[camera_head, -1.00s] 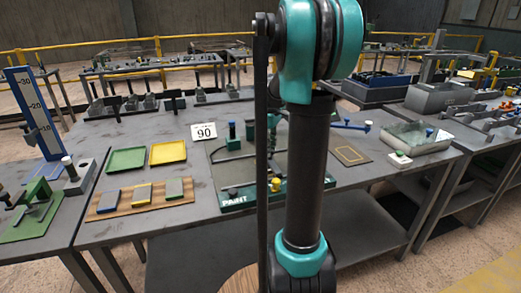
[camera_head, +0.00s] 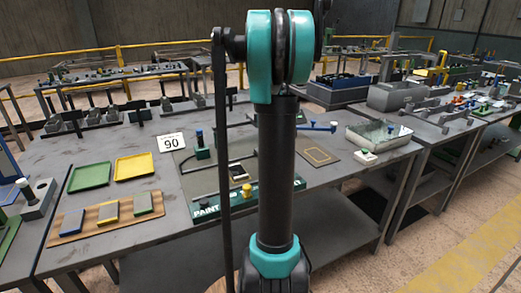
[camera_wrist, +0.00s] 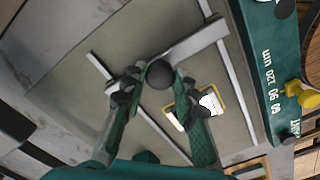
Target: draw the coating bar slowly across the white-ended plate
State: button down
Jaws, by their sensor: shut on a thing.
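The coating bar (camera_wrist: 195,45) is a pale grey bar with a round black knob (camera_wrist: 160,74), lying slantwise over the grey bed (camera_wrist: 75,75) in the wrist view. My gripper (camera_wrist: 158,84) has its green fingers closed around the knob. The white-ended plate (camera_wrist: 209,103), dark with a yellow edge, lies on the bed to the right of my gripper, partly hidden by a finger. It also shows in the head view (camera_head: 237,171). There my arm hides the gripper and knob. I cannot tell whether the bar touches the plate.
A green strip marked PAINT (camera_head: 208,209) with a yellow knob (camera_head: 247,191) edges the bed. Green (camera_head: 90,176) and yellow (camera_head: 134,167) trays and a wooden rack (camera_head: 88,227) of small plates are at left.

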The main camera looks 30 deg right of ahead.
jog(key=shift+d, duration=0.4)
jog(key=c, duration=1.2)
grip_release()
jog(key=shift+r, duration=0.1)
jog(key=shift+r, duration=5.9)
